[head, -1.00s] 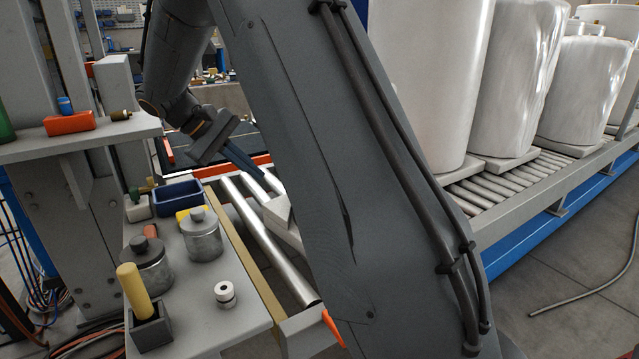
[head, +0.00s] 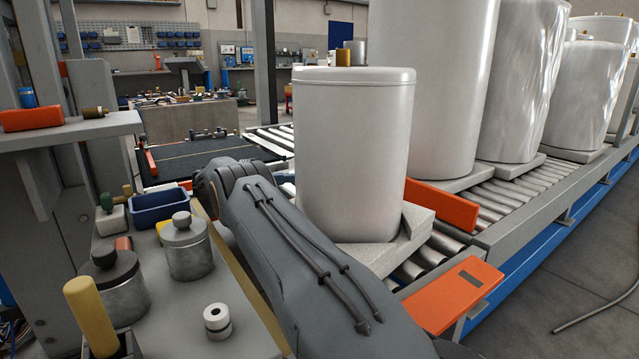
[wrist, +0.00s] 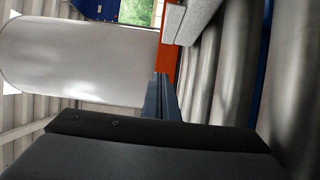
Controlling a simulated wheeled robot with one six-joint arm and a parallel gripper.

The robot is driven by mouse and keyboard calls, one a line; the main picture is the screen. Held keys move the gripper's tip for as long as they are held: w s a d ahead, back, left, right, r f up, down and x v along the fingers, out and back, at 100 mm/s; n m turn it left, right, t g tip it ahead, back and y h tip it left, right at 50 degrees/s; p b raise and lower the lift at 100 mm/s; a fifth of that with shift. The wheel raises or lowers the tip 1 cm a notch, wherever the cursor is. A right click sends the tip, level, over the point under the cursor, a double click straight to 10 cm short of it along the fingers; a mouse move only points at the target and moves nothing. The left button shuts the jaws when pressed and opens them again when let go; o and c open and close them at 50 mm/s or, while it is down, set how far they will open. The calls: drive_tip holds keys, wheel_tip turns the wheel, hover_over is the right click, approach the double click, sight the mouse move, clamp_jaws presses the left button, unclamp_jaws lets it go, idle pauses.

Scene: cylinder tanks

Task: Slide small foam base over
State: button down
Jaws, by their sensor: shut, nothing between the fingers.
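A light grey foam base (head: 385,258) sits on the roller conveyor under the nearest white tank (head: 355,150), which stands upright. A smaller grey piece (head: 417,218) lies at the base's right side. In the wrist view, a pale foam block (wrist: 185,22) shows at the top, right of the tank (wrist: 80,60), which appears sideways. My gripper (wrist: 160,88) is shut and empty, with its fingertips just in front of the tank's end and the orange guide (wrist: 168,60); contact cannot be told.
An orange guide (head: 440,205) stands behind the base, and an orange plate (head: 455,295) lies in front. More white tanks (head: 428,80) stand on bases along the rollers (head: 500,190). A grey bench (head: 190,310) with jars and a blue bin (head: 158,207) is at left.

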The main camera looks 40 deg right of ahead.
drive_tip(key=shift+s+d+b, duration=1)
drive_tip(key=shift+s+d, duration=3.15)
drive_tip(key=shift+s, duration=0.1)
drive_tip(key=shift+s+a+r+p, duration=0.15)
drive_tip(key=shift+s+p, duration=0.6)
drive_tip(key=shift+p, duration=0.3)
drive_tip(key=shift+s+p, duration=0.3)
